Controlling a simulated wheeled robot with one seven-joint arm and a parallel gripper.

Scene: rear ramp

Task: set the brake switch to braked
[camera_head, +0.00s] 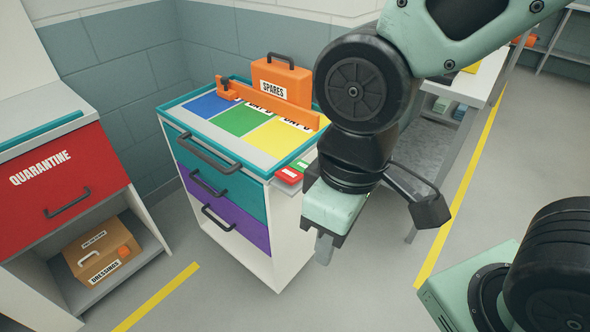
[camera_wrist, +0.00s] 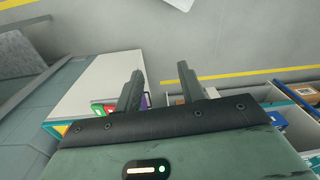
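A small part with a red half and a green half (camera_head: 290,172) sits at the near right corner of the cabinet top; it looks like the brake switch, but its setting is too small to read. Red and green pieces (camera_wrist: 104,107) also show left of the fingers in the wrist view. My gripper (camera_head: 323,250) points down, to the right of the cabinet and apart from the switch. In the wrist view my gripper's two fingers (camera_wrist: 160,70) are spread with nothing between them.
The cabinet (camera_head: 285,230) has teal and purple drawers. Its top bears an orange spares case (camera_head: 281,80) and an orange bar (camera_head: 270,104). A red quarantine drawer (camera_head: 70,180) stands left, a grey-white bench (camera_head: 485,75) right. Floor in front is clear.

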